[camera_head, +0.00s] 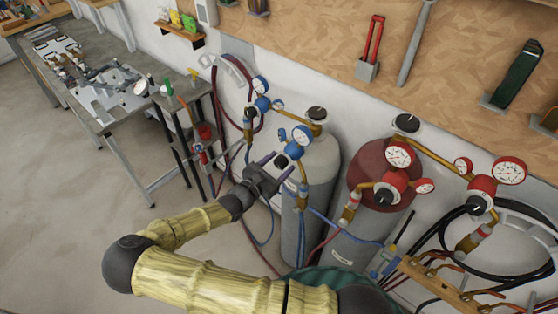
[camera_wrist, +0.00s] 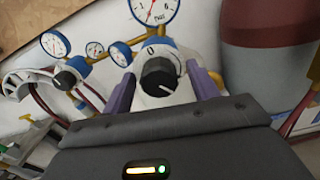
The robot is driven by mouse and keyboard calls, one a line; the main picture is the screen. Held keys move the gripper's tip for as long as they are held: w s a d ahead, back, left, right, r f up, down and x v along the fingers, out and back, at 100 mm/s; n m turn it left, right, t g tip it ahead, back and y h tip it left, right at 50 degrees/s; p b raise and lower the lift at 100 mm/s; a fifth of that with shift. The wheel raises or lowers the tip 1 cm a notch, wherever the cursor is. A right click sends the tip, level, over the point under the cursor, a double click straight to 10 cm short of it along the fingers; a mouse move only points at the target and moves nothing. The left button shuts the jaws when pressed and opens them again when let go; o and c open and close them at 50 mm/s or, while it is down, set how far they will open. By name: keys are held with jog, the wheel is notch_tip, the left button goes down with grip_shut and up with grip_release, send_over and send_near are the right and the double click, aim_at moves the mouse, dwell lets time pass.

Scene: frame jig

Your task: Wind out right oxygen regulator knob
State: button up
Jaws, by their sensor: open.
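In the head view this knob (camera_head: 281,160) sits on the blue regulator at the grey cylinder (camera_head: 322,165). My gripper (camera_head: 277,165) is open, its purple fingers on either side of the knob. In the wrist view the fingers stand left and right of the knob, with a visible gap on both sides. The pressure gauge (camera_wrist: 154,10) is just above the knob.
Another blue regulator (camera_head: 262,103) with gauges is mounted on the wall to the left. A dark red cylinder (camera_head: 372,165) with red regulators stands close on the right. Hoses hang around the cylinders, and a metal workbench (camera_head: 110,115) stands at the left.

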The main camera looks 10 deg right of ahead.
jog(key=shift+w+d, duration=0.15)
jog(key=c, duration=1)
